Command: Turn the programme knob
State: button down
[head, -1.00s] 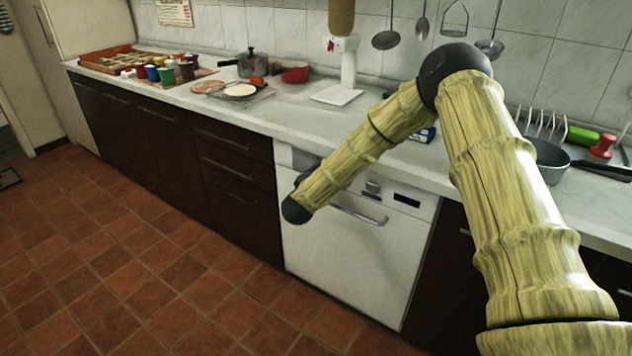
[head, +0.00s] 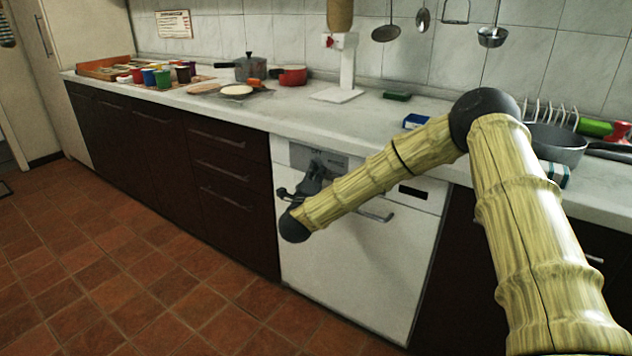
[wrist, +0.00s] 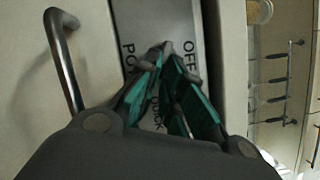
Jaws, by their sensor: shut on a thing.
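The white dishwasher (head: 345,275) stands under the counter, with a grey control panel (head: 335,160) at its upper left. My gripper (head: 314,168) is at this panel. In the wrist view its teal-padded fingers (wrist: 168,72) are closed together over the panel (wrist: 150,18), shut on the programme knob. The knob is almost wholly hidden by the fingers, so its pointing direction cannot be told. The printed words "OFF", "QUICK" and part of a word starting "PO" show around the fingers.
The dishwasher's bar handle (head: 375,216) juts out right of my gripper, partly behind my forearm; it shows at left in the wrist view (wrist: 64,62). Dark drawers (head: 228,180) adjoin on the left. The tiled floor (head: 130,270) in front is clear.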

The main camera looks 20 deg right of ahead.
jog(key=shift+f+m+h+b, duration=0.2)
jog(key=shift+m+h+b, duration=0.1)
jog(key=shift+m+b, duration=0.2)
jog(key=c, duration=1.6)
grip_release()
jog(key=shift+o, duration=0.2)
jog(key=v, duration=1.2)
